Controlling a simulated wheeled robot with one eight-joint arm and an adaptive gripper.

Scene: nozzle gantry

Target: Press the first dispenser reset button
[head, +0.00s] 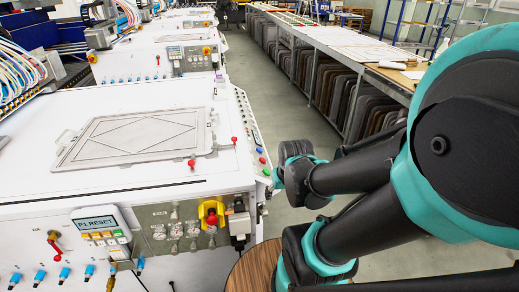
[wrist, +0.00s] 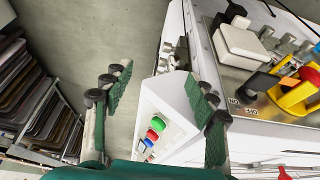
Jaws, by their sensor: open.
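A small display (head: 97,222) reading "P1 RESET" is on the front of the near white machine in the head view. Orange, yellow and pale buttons (head: 103,238) sit in rows below it. Which one is the reset button, I cannot tell. My gripper (head: 283,174) is beside the machine's right end, apart from the display panel. In the wrist view my gripper (wrist: 159,76) is open and empty, its two green-padded fingers wide apart. Green (wrist: 165,136), red (wrist: 157,123) and blue (wrist: 148,142) buttons on the machine's side strip show between the fingers. The display is not in the wrist view.
A metal frame plate (head: 135,137) lies on top. A round wooden surface (head: 252,270) is below my arm. An aisle separates the machine from racks (head: 340,88).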

